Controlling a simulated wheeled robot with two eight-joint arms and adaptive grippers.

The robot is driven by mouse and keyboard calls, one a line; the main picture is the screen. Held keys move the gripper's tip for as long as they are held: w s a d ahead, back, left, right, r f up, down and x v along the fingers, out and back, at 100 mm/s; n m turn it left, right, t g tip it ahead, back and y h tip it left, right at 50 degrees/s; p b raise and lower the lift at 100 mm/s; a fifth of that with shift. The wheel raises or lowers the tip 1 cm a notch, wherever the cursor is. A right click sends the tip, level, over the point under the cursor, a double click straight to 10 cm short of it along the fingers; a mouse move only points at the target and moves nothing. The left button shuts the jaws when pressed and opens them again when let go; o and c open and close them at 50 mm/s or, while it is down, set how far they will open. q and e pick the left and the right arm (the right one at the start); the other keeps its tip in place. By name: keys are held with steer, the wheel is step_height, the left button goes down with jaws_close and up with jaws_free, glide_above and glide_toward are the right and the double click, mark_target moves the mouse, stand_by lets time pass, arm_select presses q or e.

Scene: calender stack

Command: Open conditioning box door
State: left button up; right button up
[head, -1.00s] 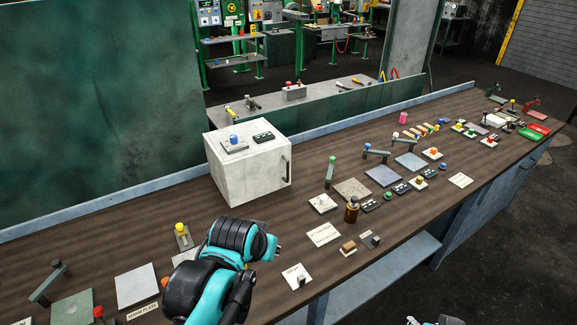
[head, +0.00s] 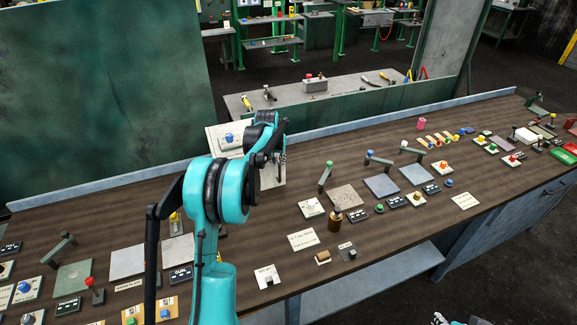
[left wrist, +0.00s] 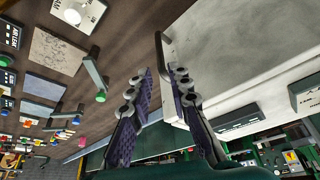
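The pale grey conditioning box (head: 214,133) stands on the bench in the head view, mostly hidden behind my left arm. Its front right face shows as a strip beside the gripper, and I see no opened gap there. My left gripper (head: 278,150) is at that face, near the handle side. In the left wrist view the box (left wrist: 240,50) fills the upper right. The two fingers of my left gripper (left wrist: 160,85) are apart there, beside the box's edge. A thin dark bar, probably the handle, shows between them; contact is unclear.
Labelled plates, buttons and levers cover the bench (head: 400,235) left and right of the box. A low blue rail (head: 345,122) runs along the back edge.

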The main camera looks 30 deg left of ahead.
mark_target(279, 167)
arm_select(q)
steer(key=b+x, duration=0.1)
steer(key=x, duration=0.7)
steer(key=shift+s+a, duration=0.1)
steer(key=shift+r, duration=0.1)
jaws_close()
